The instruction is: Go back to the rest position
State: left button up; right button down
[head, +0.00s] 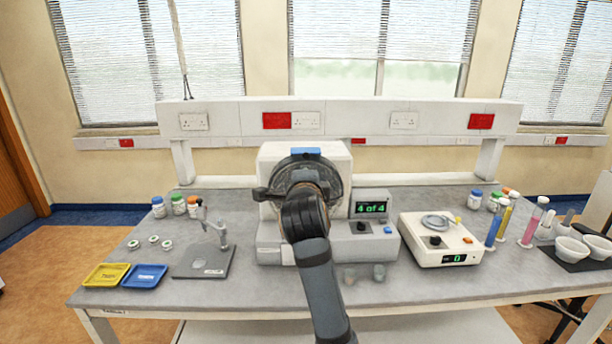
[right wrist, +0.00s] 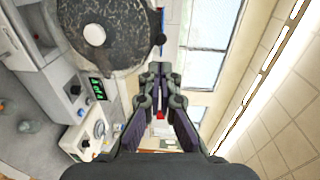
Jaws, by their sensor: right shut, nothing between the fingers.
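My right arm (head: 318,270) reaches up from the bottom of the head view, in front of the white machine with a round dark drum. Its wrist covers part of the drum, and the fingers cannot be made out clearly there. In the right wrist view my right gripper (right wrist: 160,69) is shut and empty, its fingertips together. The speckled drum (right wrist: 118,30) with a white hub is close beside the fingertips, with a small black knob on its rim; the fingertips look apart from it. My left gripper is not in view.
The white machine (head: 270,240) has a display (head: 371,209) reading "4 of 4". Two small cups stand before it. A balance (head: 440,240), cylinders and mortars stand right. Yellow (head: 106,275) and blue trays, a stand and bottles are left. The front bench edge is mostly clear.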

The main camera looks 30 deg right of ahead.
jog(key=s+a+f+n+g+y, duration=0.1)
jog(key=s+a+f+n+y, duration=0.2)
jog(key=f, duration=0.5)
jog(key=s+f+n+g, duration=0.2)
jog(key=s+f+n, duration=0.1)
jog(key=f+n, duration=0.4)
jog(key=s+a+f+n+g+y, duration=0.1)
jog(key=s+a+f+n+y, duration=0.15)
jog(key=f, duration=0.65)
jog(key=s+a+f+n+g+y, duration=0.2)
jog(key=s+a+f+n+g, duration=0.1)
jog(key=s+f+n, duration=0.55)
jog(key=s+a+f+n+g+y, duration=0.15)
jog(key=s+f+n+g, duration=0.3)
jog(key=s+f, duration=0.55)
notch_tip(320, 180, down, 24)
jog(key=s+d, duration=0.2)
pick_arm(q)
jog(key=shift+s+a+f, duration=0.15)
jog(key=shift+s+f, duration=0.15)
pick_arm(e)
jog(key=s+d+f+g, duration=0.1)
jog(key=s+f, duration=1.6)
jog(key=s, duration=0.2)
jog(key=shift+s+d+f+g, duration=0.2)
jog(key=shift+s+f+g, duration=0.1)
jog(key=shift+f+g, duration=0.05)
